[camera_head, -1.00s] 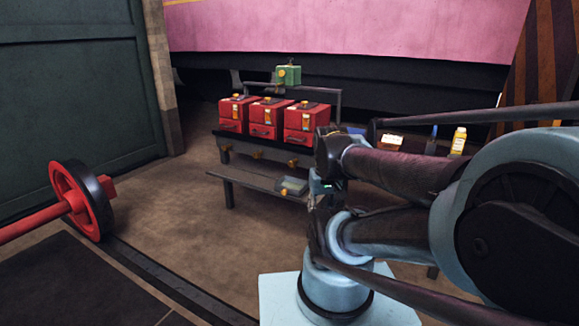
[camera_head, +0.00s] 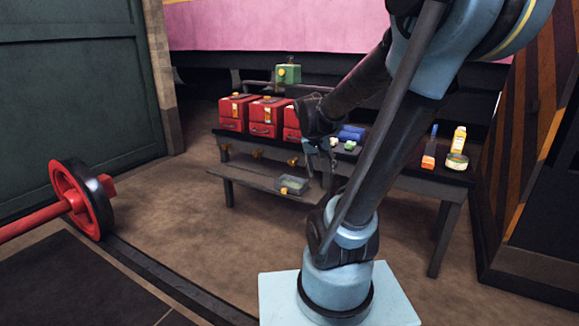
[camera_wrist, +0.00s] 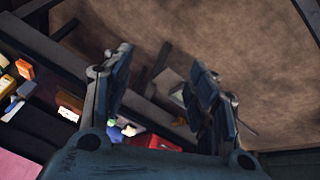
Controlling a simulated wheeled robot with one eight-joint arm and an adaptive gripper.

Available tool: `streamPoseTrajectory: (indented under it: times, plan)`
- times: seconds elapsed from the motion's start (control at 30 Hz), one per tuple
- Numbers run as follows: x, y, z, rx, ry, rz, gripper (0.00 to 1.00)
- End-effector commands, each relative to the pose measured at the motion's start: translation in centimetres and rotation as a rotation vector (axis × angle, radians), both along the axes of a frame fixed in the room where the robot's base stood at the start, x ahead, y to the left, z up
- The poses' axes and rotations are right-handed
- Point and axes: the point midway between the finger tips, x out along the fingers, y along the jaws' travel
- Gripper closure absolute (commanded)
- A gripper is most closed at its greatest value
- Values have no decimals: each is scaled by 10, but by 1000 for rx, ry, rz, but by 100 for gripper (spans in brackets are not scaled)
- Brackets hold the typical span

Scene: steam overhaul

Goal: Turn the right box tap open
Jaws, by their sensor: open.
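Three red boxes stand in a row on the bench; the right red box (camera_head: 291,120) is partly hidden behind my arm. Brass taps hang below the bench's front edge, and the right tap (camera_head: 293,161) is under the right box. My gripper (camera_head: 322,150) is in front of the bench, right of that tap and apart from it; my arm partly hides it. In the wrist view my gripper (camera_wrist: 162,100) has its two fingers spread with nothing held between them. A red box (camera_wrist: 160,143) shows low between the fingers.
A tray (camera_head: 293,184) lies on the lower shelf (camera_head: 255,181). Blue blocks (camera_head: 351,133), a yellow bottle (camera_head: 459,139) and a round tin (camera_head: 457,161) stand on the bench's right. A red wheel (camera_head: 75,195) is at the left. The floor before the bench is clear.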

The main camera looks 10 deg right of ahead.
Motion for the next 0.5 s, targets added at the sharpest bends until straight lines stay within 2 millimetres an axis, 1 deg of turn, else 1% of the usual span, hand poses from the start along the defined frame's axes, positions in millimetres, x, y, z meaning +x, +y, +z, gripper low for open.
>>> streamPoseTrajectory:
  times: [0.03, 0.3, 0.5]
  plan:
    - [16, 1, 2, -12, -15, -12, 47]
    - [94, 3, 5, -76, -113, -88, 47]
    - [151, 10, -1, -115, -194, -137, 47]
